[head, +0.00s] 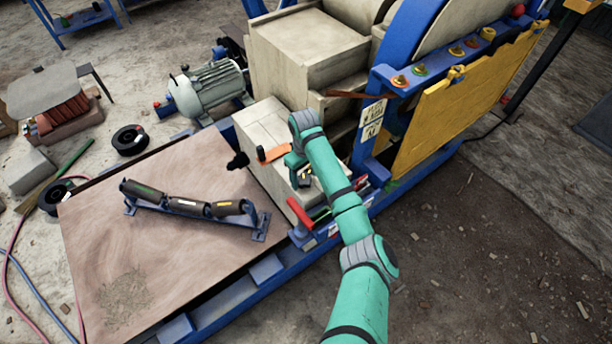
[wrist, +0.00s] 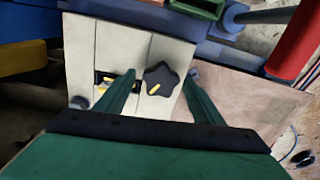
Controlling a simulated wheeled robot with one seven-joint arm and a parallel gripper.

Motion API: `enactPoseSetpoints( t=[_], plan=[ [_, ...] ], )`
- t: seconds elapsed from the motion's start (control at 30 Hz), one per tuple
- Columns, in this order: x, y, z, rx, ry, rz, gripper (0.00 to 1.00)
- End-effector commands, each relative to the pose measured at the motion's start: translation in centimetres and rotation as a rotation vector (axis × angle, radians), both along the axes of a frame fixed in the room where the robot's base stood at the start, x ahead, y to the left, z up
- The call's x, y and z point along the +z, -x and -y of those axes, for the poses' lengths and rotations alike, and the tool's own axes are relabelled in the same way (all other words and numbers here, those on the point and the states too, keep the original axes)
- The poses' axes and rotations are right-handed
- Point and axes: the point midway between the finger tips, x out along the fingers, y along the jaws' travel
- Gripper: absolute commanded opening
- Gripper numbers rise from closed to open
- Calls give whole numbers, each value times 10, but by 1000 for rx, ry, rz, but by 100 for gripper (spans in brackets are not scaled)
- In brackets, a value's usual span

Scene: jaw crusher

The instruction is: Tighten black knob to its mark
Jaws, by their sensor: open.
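The black knob (wrist: 161,78) is star-shaped with a short yellow line on its face. It sits on a pale cream housing (wrist: 92,45) in the wrist view. My gripper (wrist: 161,75) is open, with one green finger on each side of the knob. Gaps show between the fingers and the knob, so it is not gripped. A dark slot with yellow marks (wrist: 107,79) lies left of the knob, partly behind the left finger. In the head view my gripper (head: 303,178) is over the cream housing (head: 265,130); I cannot make out this knob there.
A red handle (head: 300,215) stands close to my gripper at the housing's front. An orange piece (head: 273,154) lies on top. A brown board (head: 165,270) carrying a roller frame (head: 190,207) is to the left. The yellow guard (head: 450,120) and blue frame are to the right.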

Motion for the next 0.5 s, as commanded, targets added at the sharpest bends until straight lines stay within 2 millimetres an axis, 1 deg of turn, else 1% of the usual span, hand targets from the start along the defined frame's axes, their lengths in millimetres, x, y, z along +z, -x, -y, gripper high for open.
enactPoseSetpoints(
  t=[0.17,0.27,0.5],
  plan=[
    [10,0,-1,1,-1,1,62],
    [25,-1,0,0,-1,3,62],
    [71,-1,4,-4,-1,4,62]
  ],
)
